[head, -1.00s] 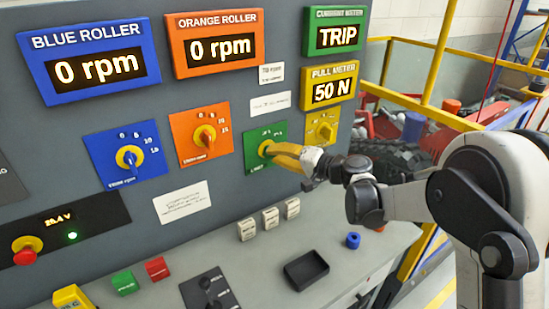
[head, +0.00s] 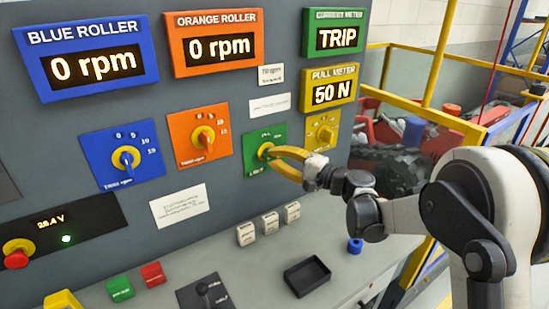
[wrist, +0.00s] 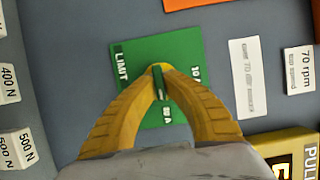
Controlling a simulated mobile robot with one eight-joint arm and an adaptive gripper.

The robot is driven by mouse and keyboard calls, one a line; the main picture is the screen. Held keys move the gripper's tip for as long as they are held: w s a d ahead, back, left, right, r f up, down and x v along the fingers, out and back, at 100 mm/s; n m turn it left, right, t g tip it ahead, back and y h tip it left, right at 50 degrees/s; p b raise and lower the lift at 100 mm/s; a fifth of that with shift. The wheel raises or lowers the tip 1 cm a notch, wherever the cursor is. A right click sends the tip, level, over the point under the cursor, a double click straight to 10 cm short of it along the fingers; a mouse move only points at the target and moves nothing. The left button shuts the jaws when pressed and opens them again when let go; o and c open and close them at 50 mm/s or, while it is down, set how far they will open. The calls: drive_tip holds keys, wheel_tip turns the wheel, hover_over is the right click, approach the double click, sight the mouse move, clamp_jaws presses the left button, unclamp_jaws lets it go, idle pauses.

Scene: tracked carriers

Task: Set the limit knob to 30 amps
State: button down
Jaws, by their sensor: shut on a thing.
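The green limit plate (head: 280,137) is on the panel below the current meter (head: 335,37), which reads TRIP. The limit knob, with a green grip bar (wrist: 160,84), is at the plate's middle. My gripper (head: 268,153) has its yellow fingertips at the knob. In the wrist view my gripper (wrist: 160,71) is shut on the grip bar, one finger on each side. The word LIMIT and parts of the scale numbers show around the fingers. The knob's exact setting cannot be read, as the fingers hide part of the plate.
Close by are the orange knob (head: 203,139), the blue knob (head: 126,158) and the yellow knob (head: 325,135). The pull meter (head: 334,89) reads 50 N. Below, a black tray (head: 307,275) and white blocks (head: 269,224) sit on the ledge.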

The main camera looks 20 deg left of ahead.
drive_tip(key=c, duration=1.5)
unclamp_jaws()
drive_tip(key=shift+a, duration=0.1)
drive_tip(key=v, duration=1.2)
drive_tip(key=shift+s+r, duration=0.1)
drive_tip(key=s+d+f+n+h, duration=0.1)
drive_tip(key=s+d+f+h, duration=0.1)
drive_tip(key=s+d+h, duration=0.6)
drive_tip(key=s+d+f+n+t+h, duration=0.1)
drive_tip(key=s+d+h, duration=0.8)
drive_tip(key=s+d, duration=1)
drive_tip(key=shift+d+f+n+t, duration=0.3)
drive_tip(key=shift+d+f+n, duration=0.2)
drive_tip(key=shift+d+n, duration=0.5)
